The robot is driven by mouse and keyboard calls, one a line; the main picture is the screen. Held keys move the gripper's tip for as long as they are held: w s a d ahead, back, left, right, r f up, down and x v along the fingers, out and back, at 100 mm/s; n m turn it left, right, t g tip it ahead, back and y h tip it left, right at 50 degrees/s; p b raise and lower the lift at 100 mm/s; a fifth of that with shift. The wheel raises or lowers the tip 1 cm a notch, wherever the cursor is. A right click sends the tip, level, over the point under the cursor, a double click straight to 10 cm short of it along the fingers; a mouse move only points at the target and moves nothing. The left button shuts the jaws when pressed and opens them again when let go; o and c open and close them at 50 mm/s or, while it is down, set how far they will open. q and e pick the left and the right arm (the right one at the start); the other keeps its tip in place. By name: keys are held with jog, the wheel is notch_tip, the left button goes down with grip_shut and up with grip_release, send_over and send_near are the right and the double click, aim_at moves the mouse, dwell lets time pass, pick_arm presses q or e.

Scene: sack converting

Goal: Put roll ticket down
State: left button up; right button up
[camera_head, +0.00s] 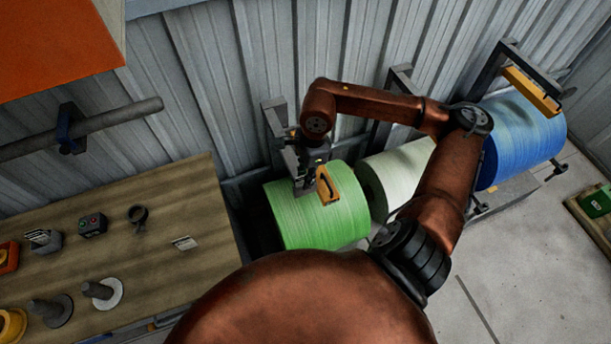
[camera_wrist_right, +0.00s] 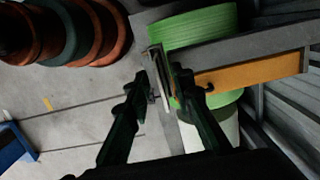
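A thin pale card, which looks like the roll ticket (camera_wrist_right: 157,80), sits edge-on between the fingers of my right gripper (camera_wrist_right: 162,76) in the right wrist view. The fingers appear closed on it. In the head view my right gripper (camera_head: 308,172) is over the green roll (camera_head: 318,218), beside the orange piece (camera_head: 327,186) of its stand. The ticket is too small to make out there. The green roll (camera_wrist_right: 195,28) and the grey arm with the orange piece (camera_wrist_right: 262,72) are close beside the fingers in the wrist view. My left gripper is not in view.
A wooden table (camera_head: 205,205) at left holds a small pale card (camera_head: 185,242), a button box (camera_head: 93,226) and spindles. A white roll (camera_head: 392,178) and blue roll (camera_head: 522,135) stand right of the green one. Grey floor (camera_head: 500,270) is clear at lower right.

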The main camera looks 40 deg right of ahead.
jog(key=r, duration=0.3)
jog(key=d+r, duration=0.1)
jog(key=r, duration=0.3)
jog(key=r+b, duration=0.1)
jog(key=r, duration=0.2)
jog(key=shift+s+d+r, duration=0.15)
jog(key=shift+r, duration=0.8)
jog(key=shift+s+d, duration=0.1)
jog(key=shift+s, duration=0.05)
